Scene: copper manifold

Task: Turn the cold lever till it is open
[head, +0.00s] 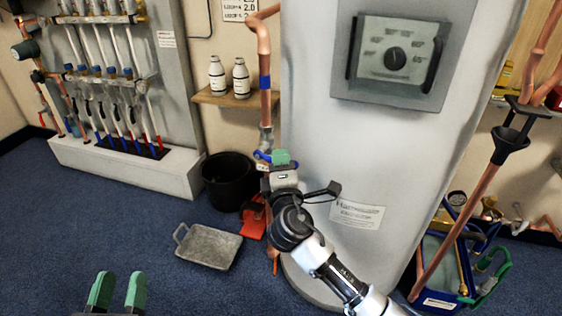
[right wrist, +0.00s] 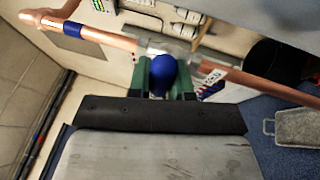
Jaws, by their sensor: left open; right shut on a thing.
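The cold lever is blue and sits on a valve on the vertical copper pipe (head: 265,103) beside the white cylinder. In the head view a blue part of the lever (head: 262,156) shows just left of my right gripper (head: 280,158), crosswise to the pipe. In the right wrist view the rounded blue lever end (right wrist: 162,74) sits between the green fingers of my right gripper, which is shut on it. The fingers hide part of the lever, so its exact angle is unclear. My left gripper (head: 118,291) is open and empty, low at the left, away from the valve.
The white cylinder (head: 355,150) stands close behind my right arm. A black bucket (head: 228,181), a grey metal tray (head: 209,246) and a red object (head: 253,222) are on the floor near the pipe. A shelf (head: 236,99) holds two bottles. Blue carpet (head: 90,225) is clear at left.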

